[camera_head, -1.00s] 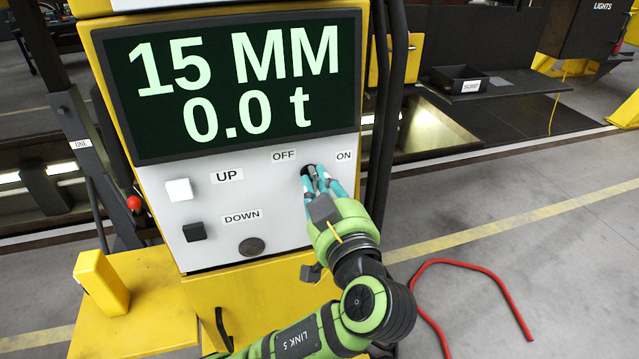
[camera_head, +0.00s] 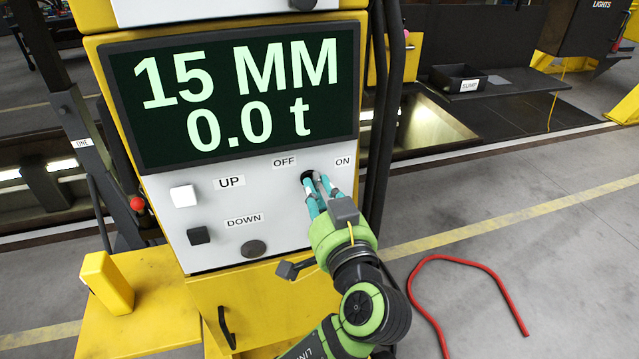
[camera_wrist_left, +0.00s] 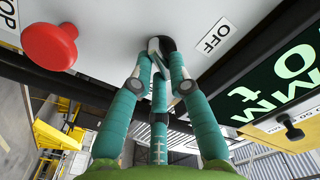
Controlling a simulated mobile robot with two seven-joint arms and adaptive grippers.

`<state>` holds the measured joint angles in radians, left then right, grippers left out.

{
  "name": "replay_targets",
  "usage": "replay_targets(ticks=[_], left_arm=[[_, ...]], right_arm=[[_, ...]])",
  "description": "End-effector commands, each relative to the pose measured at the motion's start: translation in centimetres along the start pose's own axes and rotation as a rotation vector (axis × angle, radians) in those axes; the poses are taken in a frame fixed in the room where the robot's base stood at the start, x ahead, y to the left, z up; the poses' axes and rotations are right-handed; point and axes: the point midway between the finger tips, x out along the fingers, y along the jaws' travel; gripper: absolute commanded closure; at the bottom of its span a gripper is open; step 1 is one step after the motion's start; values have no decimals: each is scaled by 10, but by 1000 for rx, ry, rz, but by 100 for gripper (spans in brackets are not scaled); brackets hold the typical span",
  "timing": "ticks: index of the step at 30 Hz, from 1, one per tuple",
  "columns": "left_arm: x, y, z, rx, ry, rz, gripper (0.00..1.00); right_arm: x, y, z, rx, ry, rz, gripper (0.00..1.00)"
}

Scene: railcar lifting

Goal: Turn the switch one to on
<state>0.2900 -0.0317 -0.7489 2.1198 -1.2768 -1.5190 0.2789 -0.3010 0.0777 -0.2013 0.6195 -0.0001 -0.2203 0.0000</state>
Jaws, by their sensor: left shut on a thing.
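The switch is a small dark knob (camera_head: 307,178) on the light control panel (camera_head: 285,230), between the OFF label (camera_head: 285,161) and the ON label (camera_head: 343,161). The knob also shows in the left wrist view (camera_wrist_left: 166,43), partly hidden by the fingertips, with the OFF label (camera_wrist_left: 213,36) beside it. My left gripper (camera_head: 319,186) has teal fingers and is shut on the knob; its fingertips also meet there in the wrist view (camera_wrist_left: 160,66). The knob's exact pointing direction is hidden. My right gripper is out of view.
The display (camera_head: 236,98) reads 15 MM and 0.0 t. A white UP button (camera_head: 184,196) and a dark DOWN button (camera_head: 199,235) sit left of my gripper. A red stop button (camera_wrist_left: 50,46) is near the fingers in the wrist view. A red hose (camera_head: 468,262) lies on the floor.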

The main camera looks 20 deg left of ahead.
Motion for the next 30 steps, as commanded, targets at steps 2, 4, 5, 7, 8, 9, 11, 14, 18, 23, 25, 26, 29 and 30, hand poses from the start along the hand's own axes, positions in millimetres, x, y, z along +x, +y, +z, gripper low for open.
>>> replay_targets(ticks=[2,4,5,7,8,9,11,14,18,23,25,26,29,30], left_arm=[[0,-1,-2,75,-3,0,100],[0,-1,-2,139,-4,1,100],[0,-1,-2,166,-3,0,100],[0,-1,-2,226,-3,-1,100],[0,-1,-1,251,-2,0,100],[0,-1,-1,282,-2,0,100],[0,-1,-1,327,-2,0,100],[0,-1,-1,390,-1,-1,100],[0,0,0,461,0,-1,100],[0,0,1,512,1,-2,100],[0,0,1,525,1,-2,100],[0,0,1,530,2,-2,100],[0,1,1,540,2,-3,100],[0,1,1,542,2,-3,100]], right_arm=[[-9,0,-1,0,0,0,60],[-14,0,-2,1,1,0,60],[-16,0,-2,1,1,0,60],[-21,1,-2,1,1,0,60],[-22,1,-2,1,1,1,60],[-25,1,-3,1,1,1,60],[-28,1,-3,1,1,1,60],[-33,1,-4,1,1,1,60],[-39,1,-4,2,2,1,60],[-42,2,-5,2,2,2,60],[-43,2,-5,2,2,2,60],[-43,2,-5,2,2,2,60],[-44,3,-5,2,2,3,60],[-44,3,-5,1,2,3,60]])
